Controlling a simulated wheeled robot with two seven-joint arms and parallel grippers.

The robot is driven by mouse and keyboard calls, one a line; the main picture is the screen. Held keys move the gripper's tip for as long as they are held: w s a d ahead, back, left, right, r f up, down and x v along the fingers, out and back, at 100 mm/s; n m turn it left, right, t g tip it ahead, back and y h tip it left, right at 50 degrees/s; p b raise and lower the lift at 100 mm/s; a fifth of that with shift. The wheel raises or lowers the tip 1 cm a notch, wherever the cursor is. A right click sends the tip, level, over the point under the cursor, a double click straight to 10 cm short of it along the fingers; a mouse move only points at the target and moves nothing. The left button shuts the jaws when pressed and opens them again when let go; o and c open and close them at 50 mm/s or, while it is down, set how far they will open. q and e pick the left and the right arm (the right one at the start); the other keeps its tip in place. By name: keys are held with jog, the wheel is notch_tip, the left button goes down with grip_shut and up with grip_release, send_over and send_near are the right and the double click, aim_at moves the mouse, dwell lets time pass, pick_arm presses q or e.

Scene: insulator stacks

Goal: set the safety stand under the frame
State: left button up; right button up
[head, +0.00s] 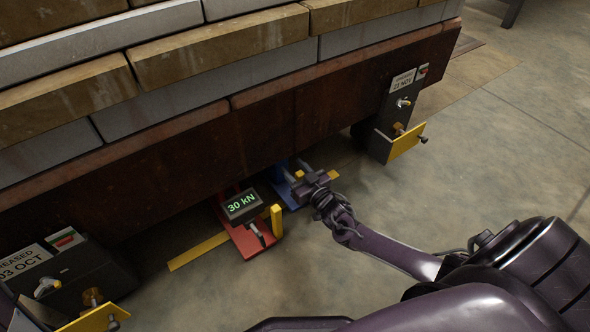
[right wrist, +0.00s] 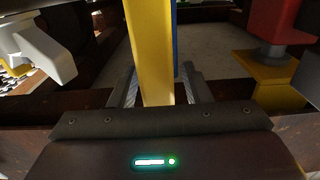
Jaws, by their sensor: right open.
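The safety stand appears to be the blue piece (head: 284,183) low at the frame's edge, just behind my right gripper. The frame is a rust-brown steel beam (head: 240,130) under stacked slabs. My right gripper (head: 308,182) is open beside the blue piece. In the right wrist view a yellow upright bar (right wrist: 150,50) stands between the open fingers (right wrist: 160,78), with a strip of blue behind it. I cannot tell whether the fingers touch the bar. The gripper hides part of the stand. My left gripper is not in view.
A red jack (head: 232,226) with a box reading 30 kN (head: 241,205) stands left of the stand. Dark corner units with yellow plates sit at the right (head: 392,118) and lower left (head: 75,280). A yellow floor strip (head: 198,251) lies by the jack. Right floor is clear.

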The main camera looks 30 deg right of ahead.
jog(key=shift+s, duration=0.1)
jog(key=s+p, duration=0.4)
jog(key=s, duration=0.3)
jog(key=shift+s+d, duration=0.3)
